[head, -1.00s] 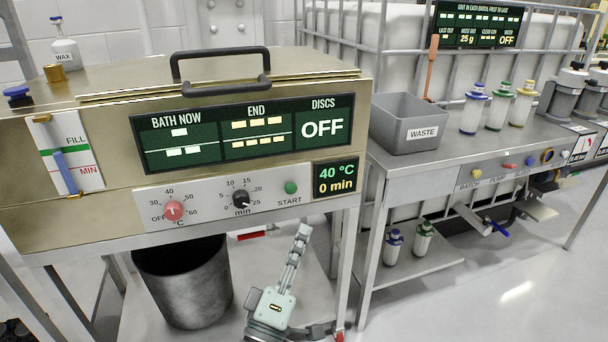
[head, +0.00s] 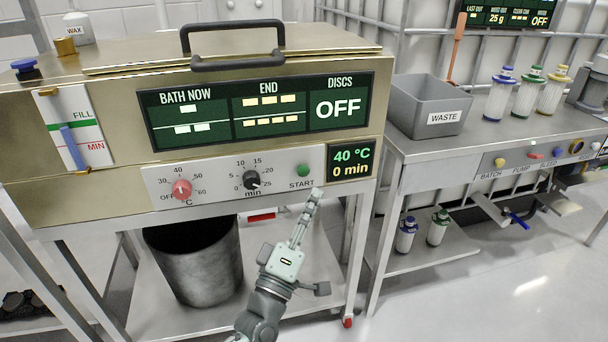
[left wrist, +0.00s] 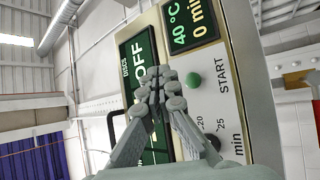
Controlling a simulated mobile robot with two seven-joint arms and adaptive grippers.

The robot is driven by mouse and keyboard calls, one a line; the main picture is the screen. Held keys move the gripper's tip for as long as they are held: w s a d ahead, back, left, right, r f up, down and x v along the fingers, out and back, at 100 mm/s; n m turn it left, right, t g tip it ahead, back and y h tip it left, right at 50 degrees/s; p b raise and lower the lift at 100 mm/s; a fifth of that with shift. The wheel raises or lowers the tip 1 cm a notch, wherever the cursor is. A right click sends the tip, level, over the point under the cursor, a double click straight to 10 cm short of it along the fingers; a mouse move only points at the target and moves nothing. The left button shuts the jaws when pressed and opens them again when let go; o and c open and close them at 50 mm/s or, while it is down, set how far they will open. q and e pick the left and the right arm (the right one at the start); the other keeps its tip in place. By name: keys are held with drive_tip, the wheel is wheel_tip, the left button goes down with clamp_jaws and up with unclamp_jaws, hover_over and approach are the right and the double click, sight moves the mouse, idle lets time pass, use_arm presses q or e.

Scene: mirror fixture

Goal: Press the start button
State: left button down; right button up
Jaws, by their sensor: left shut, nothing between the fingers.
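The green start button (head: 303,170) sits on the pale control panel (head: 215,190) of the brass-coloured bath unit, above the word START. In the left wrist view the button (left wrist: 193,80) is just right of my fingertips. My left gripper (head: 315,194) is shut and empty, its fingers pointing up at the panel's lower edge, a little below and right of the button. It also shows in the left wrist view (left wrist: 158,88). I cannot tell whether the fingertips touch the panel; they appear apart from the button. My right gripper is not in view.
A red temperature knob (head: 181,190) and a black minutes knob (head: 251,180) are left of the button. The small display (head: 352,163) reads 40 °C and 0 min. A dark bin (head: 197,262) stands beneath. A grey waste box (head: 412,108) is on the bench at right.

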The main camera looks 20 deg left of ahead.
sight(309, 168)
use_arm(q)
drive_tip(key=shift+w+a+b, duration=0.25)
drive_tip(key=shift+w+a, duration=0.5)
drive_tip(key=shift+w, duration=0.35)
drive_tip(key=shift+w+a+b, duration=0.25)
drive_tip(key=shift+w+a, duration=0.5)
drive_tip(key=shift+w, duration=0.35)
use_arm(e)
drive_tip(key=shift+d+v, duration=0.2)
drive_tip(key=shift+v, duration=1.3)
use_arm(q)
drive_tip(key=shift+w, duration=0.1)
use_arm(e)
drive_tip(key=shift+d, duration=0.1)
use_arm(q)
drive_tip(key=shift+w+a, duration=0.2)
drive_tip(key=shift+w, duration=0.05)
